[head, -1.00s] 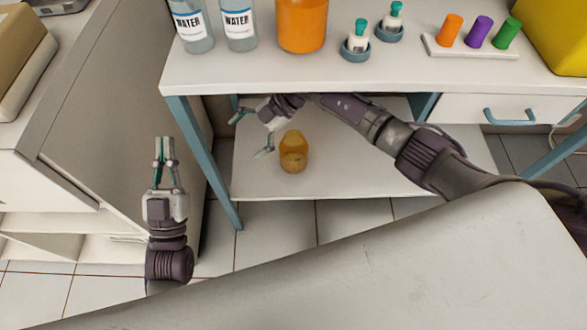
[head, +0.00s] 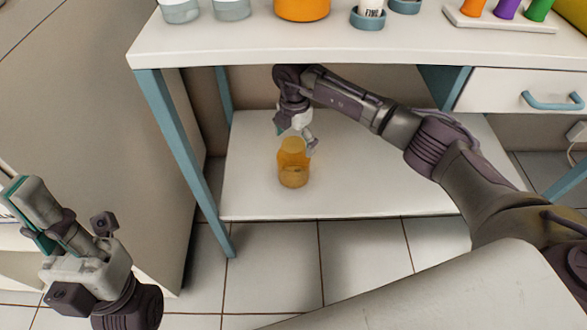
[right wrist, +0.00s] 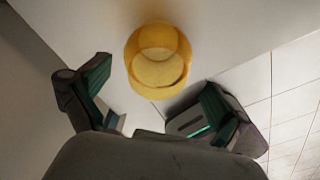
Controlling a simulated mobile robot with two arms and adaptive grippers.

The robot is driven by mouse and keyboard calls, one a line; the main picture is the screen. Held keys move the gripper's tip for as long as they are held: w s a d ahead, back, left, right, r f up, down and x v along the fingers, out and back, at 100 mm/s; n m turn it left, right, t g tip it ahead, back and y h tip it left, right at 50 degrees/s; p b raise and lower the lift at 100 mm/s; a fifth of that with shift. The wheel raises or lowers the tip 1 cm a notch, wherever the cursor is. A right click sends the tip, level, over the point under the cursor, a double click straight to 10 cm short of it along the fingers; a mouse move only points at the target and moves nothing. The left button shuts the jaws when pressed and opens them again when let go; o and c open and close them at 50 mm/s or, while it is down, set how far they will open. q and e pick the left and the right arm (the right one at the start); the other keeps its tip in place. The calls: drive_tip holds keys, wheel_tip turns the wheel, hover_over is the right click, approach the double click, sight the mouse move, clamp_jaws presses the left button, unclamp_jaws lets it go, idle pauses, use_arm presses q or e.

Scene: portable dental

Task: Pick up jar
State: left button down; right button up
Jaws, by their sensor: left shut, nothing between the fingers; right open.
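The amber jar (head: 293,168) stands upright on the white lower shelf (head: 345,195) of the table. In the right wrist view the jar (right wrist: 158,68) is ahead of the fingers, near the middle between them, and no finger touches it there. My left gripper (head: 28,215) is at the far left, well away from the jar, shut and empty.
The tabletop (head: 240,47) overhangs the shelf and my right arm reaches in under it. A blue table leg (head: 182,160) stands left of the jar. A drawer (head: 510,92) is at the right. The shelf around the jar is clear.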

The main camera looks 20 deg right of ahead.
sight(293, 166)
wheel_tip(293, 166, down, 6)
drive_tip(key=b, duration=0.3)
drive_tip(key=shift+w+a+r, duration=0.1)
drive_tip(key=shift+a+r, duration=0.05)
drive_tip(key=shift+c, duration=0.3)
drive_tip(key=c, duration=0.8)
